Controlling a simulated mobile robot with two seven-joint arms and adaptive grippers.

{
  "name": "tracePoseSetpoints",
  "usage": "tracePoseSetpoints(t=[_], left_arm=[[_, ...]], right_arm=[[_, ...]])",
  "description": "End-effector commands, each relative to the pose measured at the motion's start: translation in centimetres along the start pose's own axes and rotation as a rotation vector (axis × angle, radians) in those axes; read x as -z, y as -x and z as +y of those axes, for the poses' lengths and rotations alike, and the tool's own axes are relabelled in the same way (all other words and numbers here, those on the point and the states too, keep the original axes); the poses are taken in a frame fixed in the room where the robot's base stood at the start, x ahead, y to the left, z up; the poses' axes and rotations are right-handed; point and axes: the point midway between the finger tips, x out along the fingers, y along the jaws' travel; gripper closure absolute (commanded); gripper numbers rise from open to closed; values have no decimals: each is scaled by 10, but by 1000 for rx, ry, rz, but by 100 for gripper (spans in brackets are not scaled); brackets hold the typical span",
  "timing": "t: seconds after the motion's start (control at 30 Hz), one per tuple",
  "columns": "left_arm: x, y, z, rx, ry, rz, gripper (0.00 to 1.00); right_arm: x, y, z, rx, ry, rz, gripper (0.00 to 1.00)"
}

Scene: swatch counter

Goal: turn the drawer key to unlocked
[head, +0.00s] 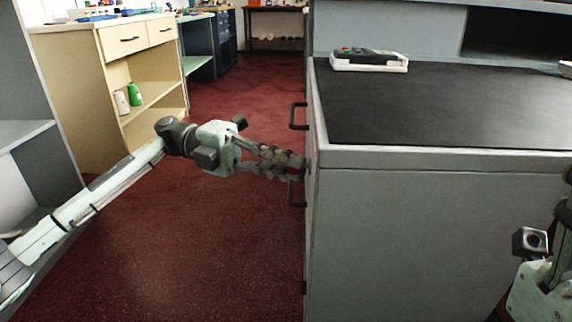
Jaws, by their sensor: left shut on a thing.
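My left gripper (300,165) reaches in from the left and meets the left face of the grey counter (430,225), between two dark handles. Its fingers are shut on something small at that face. The drawer key itself cannot be made out, as the fingers hide it, so I cannot tell which way it is turned. The upper handle (293,117) is above the fingers and the lower handle (291,194) is below them. Part of my right arm (535,285) shows at the lower right edge; its fingertips are not in view.
A cream cabinet (85,75) with a green bottle (134,94) and a white bottle (121,102) stands at the back left. The red floor (215,255) between is clear.

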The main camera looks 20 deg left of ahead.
Motion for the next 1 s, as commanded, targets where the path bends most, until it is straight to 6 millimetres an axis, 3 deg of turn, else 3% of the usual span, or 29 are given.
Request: tracePoseSetpoints(t=[0.3,0.33,0.5,0.83,1.0], left_arm=[[0,0,0,-1,-2,-1,100],[0,0,0,-1,-1,-1,90],[0,0,0,-1,-1,-1,71],[0,4,0,-1,0,-2,71],[-1,28,0,-1,2,-4,71]], right_arm=[[0,-1,0,-2,0,3,60],[1,-1,0,-3,0,3,60],[1,-1,1,-9,1,6,60],[2,-2,0,-6,-1,10,60],[1,-2,0,-6,-1,7,60]])
